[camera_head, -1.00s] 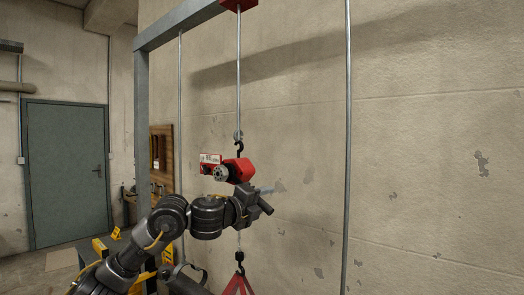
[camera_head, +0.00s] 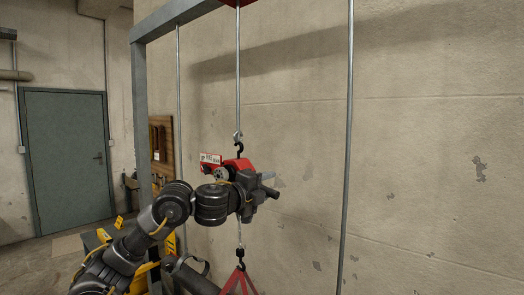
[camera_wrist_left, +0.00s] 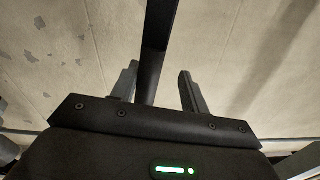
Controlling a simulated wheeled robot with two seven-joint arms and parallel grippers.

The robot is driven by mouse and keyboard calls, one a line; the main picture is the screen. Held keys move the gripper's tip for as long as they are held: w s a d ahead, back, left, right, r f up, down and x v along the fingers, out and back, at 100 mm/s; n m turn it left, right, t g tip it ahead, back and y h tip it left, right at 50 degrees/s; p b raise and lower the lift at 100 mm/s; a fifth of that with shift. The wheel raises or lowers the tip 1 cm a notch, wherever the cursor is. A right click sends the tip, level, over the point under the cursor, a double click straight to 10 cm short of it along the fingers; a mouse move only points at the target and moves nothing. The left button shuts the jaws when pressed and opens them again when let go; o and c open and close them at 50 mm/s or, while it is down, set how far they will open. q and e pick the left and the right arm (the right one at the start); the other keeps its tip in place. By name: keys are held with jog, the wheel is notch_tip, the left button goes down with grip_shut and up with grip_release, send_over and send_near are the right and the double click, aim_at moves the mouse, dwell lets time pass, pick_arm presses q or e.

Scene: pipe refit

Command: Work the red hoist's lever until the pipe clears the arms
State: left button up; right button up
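The red hoist (camera_head: 238,164) hangs from a hook on a vertical rod, with a white label plate at its left. My left gripper (camera_head: 270,184) is just in front of and below it, at its right side. In the left wrist view, a dark bar, apparently the hoist's lever (camera_wrist_left: 158,40), runs between the spread fingers of this gripper (camera_wrist_left: 160,88). A gap shows at the right finger; contact at the left is unclear. Below, a hook carries a red sling (camera_head: 239,281). A dark cylinder, probably the pipe (camera_head: 194,277), shows at the bottom edge. My right gripper is out of view.
A grey steel frame (camera_head: 140,110) stands left of the hoist, and thin vertical rods (camera_head: 346,150) flank it. A concrete wall (camera_head: 430,130) is close behind. Yellow parts (camera_head: 168,245) stand low behind my left arm. The arms that bear the pipe cannot be made out.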

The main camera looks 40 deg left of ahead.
pick_arm(q)
notch_tip(320, 180, up, 3)
jog(key=shift+f+n+p, duration=0.1)
jog(key=shift+n+p, duration=0.3)
jog(key=shift+p, duration=0.5)
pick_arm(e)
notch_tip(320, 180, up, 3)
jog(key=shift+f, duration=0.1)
pick_arm(q)
jog(key=shift+a+r+n, duration=0.15)
jog(key=shift+r+n, duration=0.1)
jog(key=shift+r, duration=0.4)
jog(key=shift+a+r+n, duration=0.1)
jog(key=shift+r+n, duration=0.15)
jog(key=shift+r, duration=0.35)
jog(key=shift+a+r+n, duration=0.15)
jog(key=shift+r+n, duration=0.15)
jog(key=shift+r, duration=0.35)
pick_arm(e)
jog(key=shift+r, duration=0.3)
